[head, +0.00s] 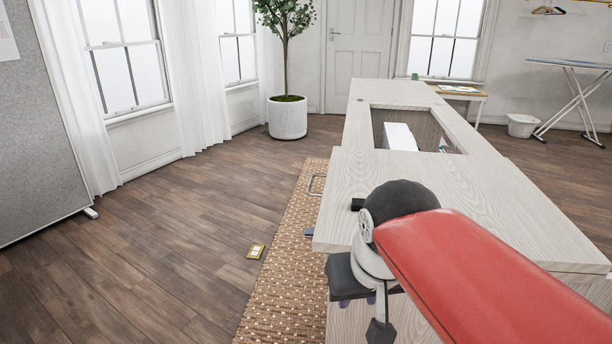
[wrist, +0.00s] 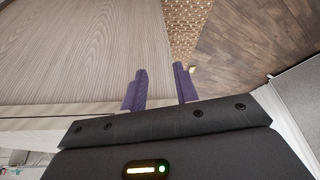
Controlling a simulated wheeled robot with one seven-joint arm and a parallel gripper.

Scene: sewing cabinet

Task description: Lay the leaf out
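The sewing cabinet (head: 352,116) has a pale wood-grain top with a rectangular opening. A broad near panel (head: 490,185), apparently the leaf, lies flat at its near end and sticks out a little to the left. A pale wood surface also fills the left of the wrist view (wrist: 70,50), with its edge near my fingers. My gripper (wrist: 160,88) has two purple fingers standing apart, one over the wood and one by its right edge. In the head view it is low beside the cabinet's near left corner, mostly hidden by my arm. I see no clear grip on the wood.
A white machine (head: 399,137) sits inside the opening. A potted tree (head: 287,118) stands farther back. Wooden floor to the left is clear.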

